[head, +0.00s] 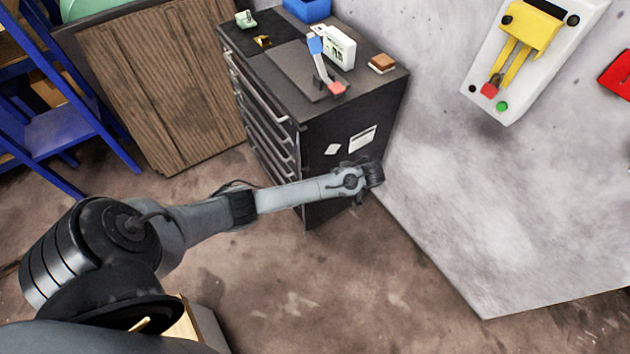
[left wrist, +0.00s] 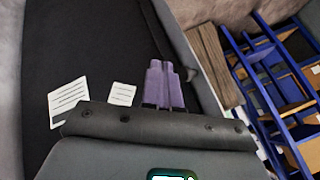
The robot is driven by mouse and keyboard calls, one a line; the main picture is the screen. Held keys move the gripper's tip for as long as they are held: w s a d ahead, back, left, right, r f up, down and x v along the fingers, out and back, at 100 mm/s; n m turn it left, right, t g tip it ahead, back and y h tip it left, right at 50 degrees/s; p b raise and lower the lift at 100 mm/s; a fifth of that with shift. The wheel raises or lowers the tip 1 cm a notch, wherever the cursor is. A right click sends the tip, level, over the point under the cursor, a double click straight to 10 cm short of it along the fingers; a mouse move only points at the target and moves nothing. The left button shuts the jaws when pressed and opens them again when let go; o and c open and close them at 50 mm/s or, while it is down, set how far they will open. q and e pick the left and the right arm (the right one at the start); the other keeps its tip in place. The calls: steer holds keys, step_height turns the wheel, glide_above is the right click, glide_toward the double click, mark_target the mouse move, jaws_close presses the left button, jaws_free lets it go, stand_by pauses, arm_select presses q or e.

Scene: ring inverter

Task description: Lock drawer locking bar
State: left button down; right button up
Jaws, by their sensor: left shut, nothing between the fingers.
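A dark drawer cabinet (head: 345,125) stands against the wall, its drawers (head: 262,120) facing left and looking closed. I cannot clearly pick out the locking bar; a narrow grey strip (left wrist: 188,52) runs along the cabinet's front edge in the left wrist view. My left arm reaches across in front of the cabinet, with its wrist by the lower side panel. The left gripper's purple fingers (left wrist: 163,84) are together and empty, in front of the dark side panel (left wrist: 85,50) near that edge. Whether they touch it is unclear. The right gripper is out of view.
Two white labels (left wrist: 68,100) are on the side panel. A tool with a red end (head: 324,70), a white box (head: 338,48) and a blue bin (head: 307,9) are on the cabinet top. A wooden panel (head: 160,90) and blue shelving (head: 65,135) stand left.

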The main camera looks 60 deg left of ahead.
arm_select(q)
steer(key=s+a+f+b, duration=0.2)
steer(key=s+a+f, duration=0.3)
steer(key=a+f, duration=0.2)
steer(key=shift+a+f, duration=0.4)
steer(key=shift+s, duration=0.1)
stand_by(0.4)
steer(key=shift+s+m+p, duration=0.15)
steer(key=shift+m+p, duration=0.25)
steer(key=shift+p, duration=0.15)
steer(key=shift+s+t+p, duration=0.1)
steer(key=shift+t+p, duration=0.2)
